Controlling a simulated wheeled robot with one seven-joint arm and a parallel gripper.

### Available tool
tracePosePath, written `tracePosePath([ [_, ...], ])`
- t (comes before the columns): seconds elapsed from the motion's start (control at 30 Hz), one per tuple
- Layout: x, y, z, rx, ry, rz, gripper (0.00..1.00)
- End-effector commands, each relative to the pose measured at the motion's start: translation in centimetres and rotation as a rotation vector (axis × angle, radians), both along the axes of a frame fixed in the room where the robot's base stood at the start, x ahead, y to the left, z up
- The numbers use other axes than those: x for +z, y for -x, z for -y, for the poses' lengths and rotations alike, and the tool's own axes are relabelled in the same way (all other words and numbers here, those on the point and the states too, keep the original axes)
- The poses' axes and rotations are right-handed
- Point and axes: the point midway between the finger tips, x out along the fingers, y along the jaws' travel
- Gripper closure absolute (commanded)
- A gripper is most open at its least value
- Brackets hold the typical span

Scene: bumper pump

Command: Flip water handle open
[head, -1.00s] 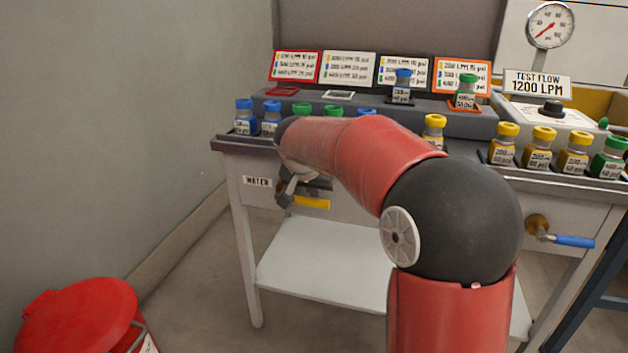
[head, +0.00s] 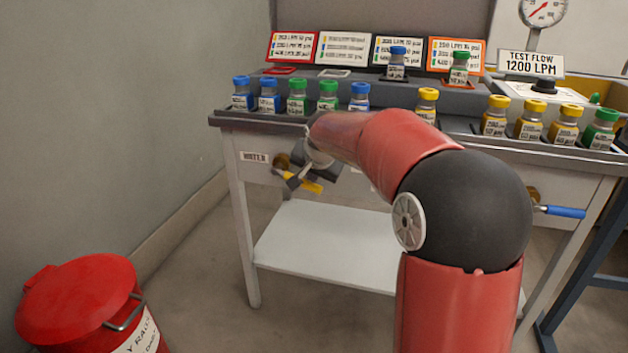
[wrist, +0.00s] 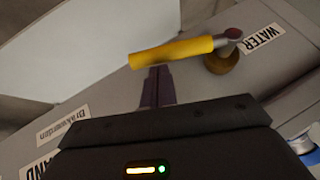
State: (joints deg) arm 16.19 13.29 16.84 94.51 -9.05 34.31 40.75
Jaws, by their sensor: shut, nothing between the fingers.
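The water valve's yellow handle (head: 309,186) is on the left of the cart's front panel, below and right of the WATER label (head: 254,157). It points right and slightly down from its brass valve body (head: 281,161). In the wrist view the yellow handle (wrist: 172,51) runs across above my fingertips, with its brass body (wrist: 221,61) at its right end. My gripper (wrist: 157,70) is shut and empty, its tips at the handle's edge; I cannot tell whether they touch. In the head view my gripper (head: 297,179) is at the handle, partly hidden by my wrist.
Several capped bottles (head: 297,99) line the cart top above the valve. A blue-handled valve (head: 562,211) is at the right of the panel. A white lower shelf (head: 325,247) is below. A red bin (head: 80,300) stands at the lower left. Floor between is clear.

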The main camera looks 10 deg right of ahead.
Motion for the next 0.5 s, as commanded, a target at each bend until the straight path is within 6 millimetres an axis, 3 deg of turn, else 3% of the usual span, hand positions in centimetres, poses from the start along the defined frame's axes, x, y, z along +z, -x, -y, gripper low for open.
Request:
tracePosePath([
  [0.03, -1.2, -0.3, 0.2, -0.004, -0.039, 0.020, 1.00],
  [0.23, -2.8, -1.0, 0.1, -0.003, -0.177, 0.101, 1.00],
  [0.5, -4.7, -1.4, -0.6, 0.003, -0.169, 0.097, 1.00],
])
